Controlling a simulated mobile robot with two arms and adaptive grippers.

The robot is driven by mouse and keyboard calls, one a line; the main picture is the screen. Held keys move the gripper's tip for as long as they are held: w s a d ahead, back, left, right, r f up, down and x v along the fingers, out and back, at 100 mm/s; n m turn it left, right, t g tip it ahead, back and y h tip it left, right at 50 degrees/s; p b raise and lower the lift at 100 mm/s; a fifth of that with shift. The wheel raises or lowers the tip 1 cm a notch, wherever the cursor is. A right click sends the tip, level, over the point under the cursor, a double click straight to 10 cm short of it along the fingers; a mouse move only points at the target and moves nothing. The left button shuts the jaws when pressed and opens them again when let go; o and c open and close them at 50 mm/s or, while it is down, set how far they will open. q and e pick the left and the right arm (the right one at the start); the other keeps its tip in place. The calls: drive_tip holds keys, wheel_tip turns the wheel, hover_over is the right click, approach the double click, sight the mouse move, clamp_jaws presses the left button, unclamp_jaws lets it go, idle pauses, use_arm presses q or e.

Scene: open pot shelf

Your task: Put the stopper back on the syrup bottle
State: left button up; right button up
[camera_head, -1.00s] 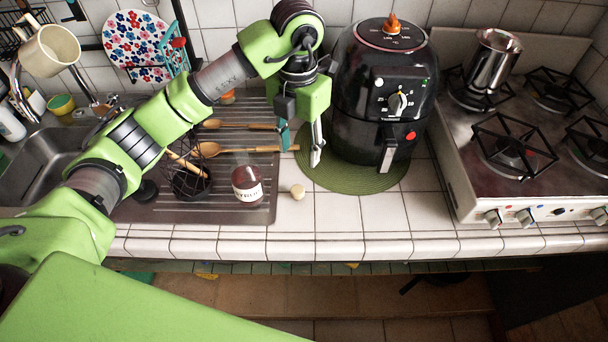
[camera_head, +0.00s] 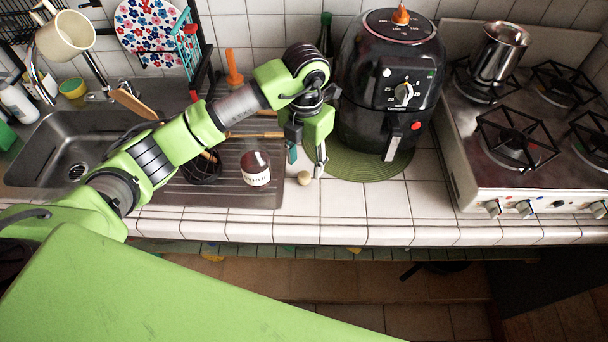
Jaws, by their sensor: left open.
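The syrup bottle (camera_head: 256,169), dark red with a white label, stands upright on the right end of the sink's drainboard. The stopper (camera_head: 304,178), a small round pale tan piece, lies on the white tiles just right of the bottle. My left gripper (camera_head: 306,163) is open and empty. It points down, with its fingertips close to the stopper and one finger toward each side of it. I cannot tell how high above the tiles they are. My right gripper is not in view.
A black air fryer (camera_head: 390,85) on a green round mat (camera_head: 365,165) stands close to the right of my left gripper. A stove (camera_head: 490,165) is farther right. Wooden utensils (camera_head: 258,134) lie behind the bottle. The front tiles (camera_head: 385,207) are clear.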

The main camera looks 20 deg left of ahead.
sight(305, 174)
use_arm(q)
drive_tip(key=shift+f, duration=0.1)
wheel_tip(305, 174, down, 4)
drive_tip(key=p, duration=0.3)
drive_tip(key=shift+s+f, duration=0.15)
drive_tip(key=shift+f, duration=0.3)
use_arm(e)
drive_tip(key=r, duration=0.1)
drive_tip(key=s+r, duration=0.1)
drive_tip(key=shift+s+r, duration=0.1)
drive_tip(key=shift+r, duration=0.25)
use_arm(q)
drive_tip(key=c, duration=0.9)
